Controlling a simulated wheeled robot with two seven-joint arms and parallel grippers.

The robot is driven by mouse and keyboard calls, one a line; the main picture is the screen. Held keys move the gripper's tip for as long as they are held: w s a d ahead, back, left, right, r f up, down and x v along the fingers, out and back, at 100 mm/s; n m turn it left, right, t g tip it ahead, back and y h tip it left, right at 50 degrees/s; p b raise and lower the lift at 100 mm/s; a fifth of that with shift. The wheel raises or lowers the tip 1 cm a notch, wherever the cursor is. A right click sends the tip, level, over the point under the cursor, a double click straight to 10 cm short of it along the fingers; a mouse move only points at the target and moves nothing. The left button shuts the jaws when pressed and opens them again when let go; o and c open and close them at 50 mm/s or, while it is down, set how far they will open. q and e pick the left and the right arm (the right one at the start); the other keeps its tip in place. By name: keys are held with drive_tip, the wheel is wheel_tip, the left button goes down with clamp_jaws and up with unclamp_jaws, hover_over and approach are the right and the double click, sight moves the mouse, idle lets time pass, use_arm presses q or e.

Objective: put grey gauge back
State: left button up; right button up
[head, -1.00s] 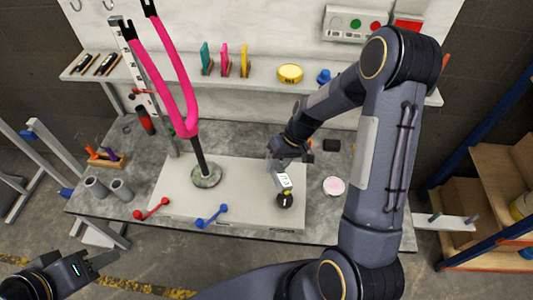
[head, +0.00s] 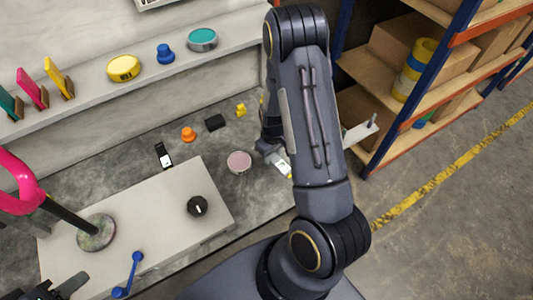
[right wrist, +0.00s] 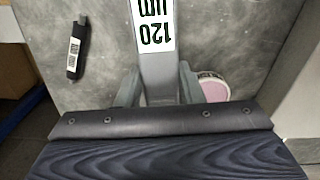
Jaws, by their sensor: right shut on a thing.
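The grey gauge (right wrist: 152,75) has a white label reading 120 µm. My right gripper (right wrist: 158,88) is shut on it, and the gauge extends out from between the fingers. In the head view the gauge (head: 284,168) shows beside my right forearm, just right of the pink round tin (head: 239,162) and over the right part of the bench. Part of my right gripper (head: 272,150) is hidden behind the arm. My left gripper (head: 62,288) is at the bottom left edge, dark and cut off; its opening is unclear.
Upright teal, magenta (head: 33,90) and yellow (head: 60,78) pieces stand on the back shelf, with a yellow tin (head: 123,68). A black labelled item (right wrist: 78,50) lies on the bench. A black knob (head: 197,206) sits on the pale plate (head: 160,222). Shelving (head: 405,125) stands right.

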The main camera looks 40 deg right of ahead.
sight(272, 171)
idle(0.4)
drive_tip(key=shift+f, duration=0.15)
wheel_tip(272, 171, down, 6)
drive_tip(key=b, duration=0.6)
drive_tip(key=shift+f, duration=0.25)
drive_tip(key=shift+f+b, duration=0.65)
drive_tip(key=shift+b, duration=0.15)
drive_tip(key=o, duration=1.1)
drive_tip(key=shift+o, duration=0.2)
drive_tip(key=shift+r, duration=0.1)
wheel_tip(272, 171, up, 8)
drive_tip(key=shift+f+p, duration=0.15)
drive_tip(key=shift+p, duration=0.45)
